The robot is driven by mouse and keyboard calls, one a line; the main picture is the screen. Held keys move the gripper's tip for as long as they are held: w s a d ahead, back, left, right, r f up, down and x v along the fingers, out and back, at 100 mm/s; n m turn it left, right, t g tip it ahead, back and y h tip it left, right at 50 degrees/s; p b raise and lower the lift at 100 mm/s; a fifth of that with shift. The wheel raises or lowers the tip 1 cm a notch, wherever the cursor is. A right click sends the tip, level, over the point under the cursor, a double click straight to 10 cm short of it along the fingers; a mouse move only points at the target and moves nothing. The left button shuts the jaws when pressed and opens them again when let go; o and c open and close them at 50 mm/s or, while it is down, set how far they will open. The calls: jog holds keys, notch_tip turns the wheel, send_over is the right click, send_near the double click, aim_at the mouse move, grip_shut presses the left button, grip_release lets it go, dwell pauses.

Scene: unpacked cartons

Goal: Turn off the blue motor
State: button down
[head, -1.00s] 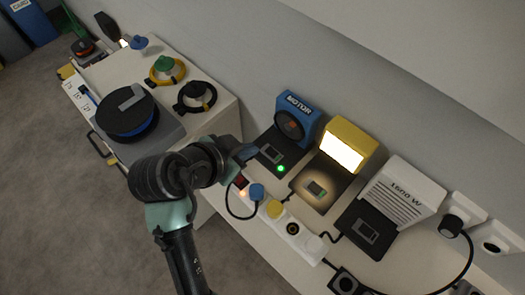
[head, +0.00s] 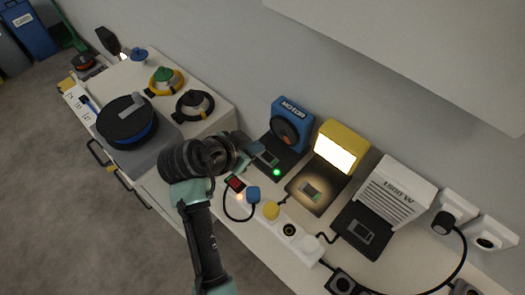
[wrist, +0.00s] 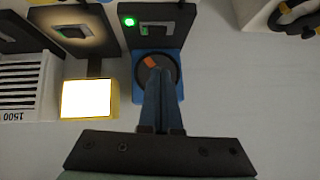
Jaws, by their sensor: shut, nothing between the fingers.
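The blue motor (head: 283,104) stands on the white counter against the wall, with a round dark face carrying an orange mark. Its black base holds a rocker switch (head: 268,158) and a lit green lamp (head: 277,172). In the wrist view the motor (wrist: 139,63) is upside down, with its switch (wrist: 155,28) and green lamp (wrist: 129,21) above it. My gripper (head: 258,149) is shut and empty, close to the motor base at its left. In the wrist view my gripper's blue fingers (wrist: 161,76) overlap the motor's face; contact cannot be told.
A lit yellow lamp (head: 344,132) and a white 1500 W heater (head: 402,184) stand right of the motor. A power strip (head: 290,232) with blue and yellow plugs lies in front. A cable reel (head: 110,125) and coloured plugs are left.

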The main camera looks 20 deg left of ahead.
aim_at(268, 157)
jog(key=x, duration=0.5)
jog(key=shift+w+d+f, duration=0.1)
notch_tip(268, 157, down, 2)
jog(key=shift+f, duration=0.2)
jog(key=shift+a+f, duration=0.35)
jog(key=shift+f, duration=0.3)
